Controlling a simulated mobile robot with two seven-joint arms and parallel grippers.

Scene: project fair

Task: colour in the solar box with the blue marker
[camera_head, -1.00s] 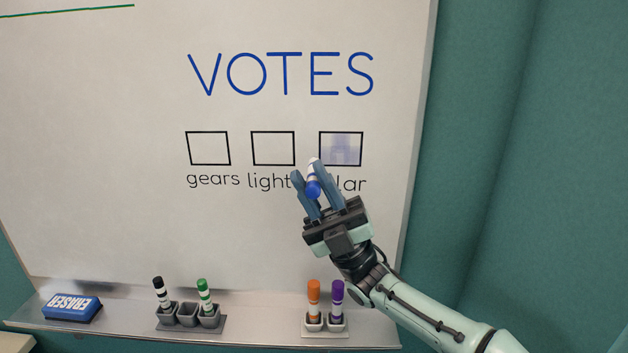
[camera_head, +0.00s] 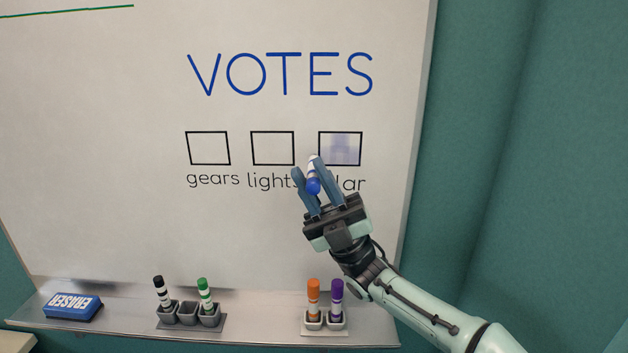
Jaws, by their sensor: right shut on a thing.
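The solar box (camera_head: 341,147) is the rightmost of three black-outlined squares on the whiteboard (camera_head: 110,150). It holds a pale, patchy blue fill, with lighter strips near its sides. My right gripper (camera_head: 317,172) is shut on the blue marker (camera_head: 313,179), in front of the box's lower left corner. The marker's blue end faces me, and its far end points to the board. I cannot tell whether the tip touches the board. The gripper hides part of the word under the box; only "lar" shows. My left gripper is not in view.
The gears box (camera_head: 208,148) and lights box (camera_head: 272,148) are empty. On the tray (camera_head: 255,308) below are an eraser (camera_head: 73,307), black (camera_head: 161,291) and green (camera_head: 205,293) markers in one holder, and orange (camera_head: 313,297) and purple (camera_head: 336,298) markers in another.

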